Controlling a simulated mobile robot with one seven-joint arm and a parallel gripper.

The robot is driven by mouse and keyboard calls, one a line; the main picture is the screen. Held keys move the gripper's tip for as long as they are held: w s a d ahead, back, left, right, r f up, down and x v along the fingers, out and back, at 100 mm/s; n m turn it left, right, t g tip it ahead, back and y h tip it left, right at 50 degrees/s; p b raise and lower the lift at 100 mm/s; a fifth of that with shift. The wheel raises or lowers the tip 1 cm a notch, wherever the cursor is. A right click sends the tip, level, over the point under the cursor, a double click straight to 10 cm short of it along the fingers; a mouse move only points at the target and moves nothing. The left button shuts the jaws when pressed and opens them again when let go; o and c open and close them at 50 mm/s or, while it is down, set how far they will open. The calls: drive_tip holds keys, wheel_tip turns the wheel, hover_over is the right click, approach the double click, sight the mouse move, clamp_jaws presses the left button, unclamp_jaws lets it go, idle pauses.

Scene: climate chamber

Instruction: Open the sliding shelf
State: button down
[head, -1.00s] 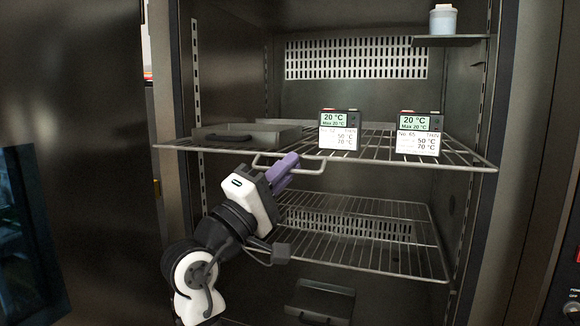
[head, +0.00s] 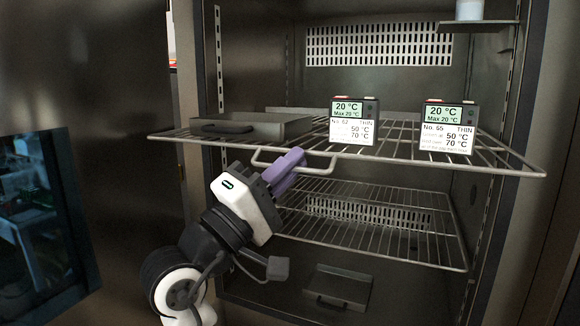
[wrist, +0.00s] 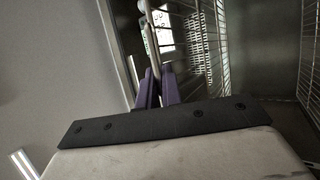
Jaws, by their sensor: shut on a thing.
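The sliding shelf (head: 400,153) is a wire rack in the upper part of the chamber, and its front sticks out past the chamber's front frame. A bent wire handle (head: 318,170) hangs at its front edge. My gripper (head: 292,163) has purple fingers and is shut on this handle near its left end. In the wrist view, the purple fingers (wrist: 157,90) close around the handle wire (wrist: 152,50). The fingers hide part of the wire.
On the shelf are a dark tray (head: 250,128), a left display box (head: 354,121) and a right display box (head: 448,127). A lower wire rack (head: 370,225) and a handled tray (head: 338,288) are below. A white jar (head: 469,10) is on a small ledge. The open door (head: 90,90) is at left.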

drive_tip(key=c, duration=1.6)
unclamp_jaws()
drive_tip(key=shift+o, duration=0.2)
drive_tip(key=b+v, duration=0.4)
drive_tip(key=v, duration=0.9)
drive_tip(key=shift+s+a+f, duration=0.2)
drive_tip(key=shift+a+f, duration=0.05)
drive_tip(key=shift+f, duration=0.05)
